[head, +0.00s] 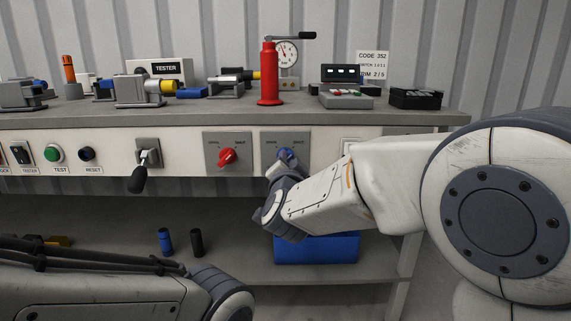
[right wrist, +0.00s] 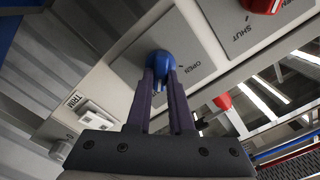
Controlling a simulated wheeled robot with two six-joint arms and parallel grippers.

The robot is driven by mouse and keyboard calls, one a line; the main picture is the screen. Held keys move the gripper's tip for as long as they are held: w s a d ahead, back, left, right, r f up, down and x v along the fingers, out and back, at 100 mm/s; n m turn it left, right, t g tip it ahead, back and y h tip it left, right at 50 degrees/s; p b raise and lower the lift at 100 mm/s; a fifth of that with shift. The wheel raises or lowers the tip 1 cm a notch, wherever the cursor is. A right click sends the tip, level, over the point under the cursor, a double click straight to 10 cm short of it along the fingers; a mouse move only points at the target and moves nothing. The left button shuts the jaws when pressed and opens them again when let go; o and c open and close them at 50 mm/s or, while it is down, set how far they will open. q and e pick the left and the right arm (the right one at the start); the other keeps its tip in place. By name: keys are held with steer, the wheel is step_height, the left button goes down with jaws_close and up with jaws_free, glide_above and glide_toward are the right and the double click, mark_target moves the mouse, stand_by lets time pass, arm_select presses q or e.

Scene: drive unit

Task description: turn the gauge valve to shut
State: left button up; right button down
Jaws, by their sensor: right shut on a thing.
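A blue knob (head: 286,153) sits on a grey plate (head: 301,143) on the bench's front panel, to the right of a red knob (head: 227,156) on a similar plate. My right gripper (head: 284,160) reaches the blue knob from below. In the right wrist view its two dark fingers (right wrist: 163,80) are shut on the blue knob (right wrist: 160,65), whose lower part is between them. The word OPEN reads on the plate beside it; SHUT reads on the neighbouring plate with the red knob (right wrist: 260,5). My left arm shows at the lower left, its gripper out of view.
Left on the panel are a black-handled lever (head: 140,178), a green button (head: 54,153) and a black button (head: 87,154). A red pump (head: 268,75) and a dial gauge (head: 288,53) stand on the bench top. A blue bin (head: 340,249) is on the shelf below my right wrist.

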steer(key=shift+f, duration=0.15)
stand_by(0.3)
steer(key=c, duration=0.8)
jaws_free()
steer(key=shift+s, duration=0.1)
steer(key=s+p, duration=0.3)
steer(key=s, duration=0.7)
steer(key=shift+s, duration=0.2)
